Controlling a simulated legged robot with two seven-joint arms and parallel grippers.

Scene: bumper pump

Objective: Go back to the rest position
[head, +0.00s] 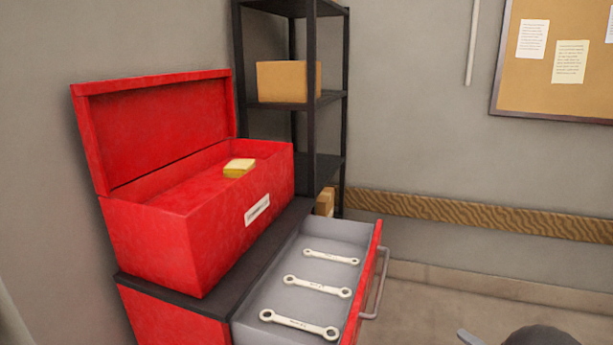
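A red toolbox (200,225) stands on a red cabinet (172,318) with its lid (160,130) raised. A small yellow block (239,168) lies at its top, near the right end. The cabinet's drawer (268,287) is pulled out and holds three pale wrenches (331,257) (318,286) (299,324) lying side by side, apart. A grey tip and a dark rounded part (540,336) at the bottom right edge seem to be my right arm or gripper, mostly cut off; its fingers cannot be made out. My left gripper is not in view. Neither gripper is seen touching anything.
The drawer's grey handle (375,285) juts out to the right. A black shelf (312,120) with a cardboard box (285,81) stands behind the toolbox. A wooden rail (480,217) runs along the wall under a cork board (560,60). The floor right of the drawer looks clear.

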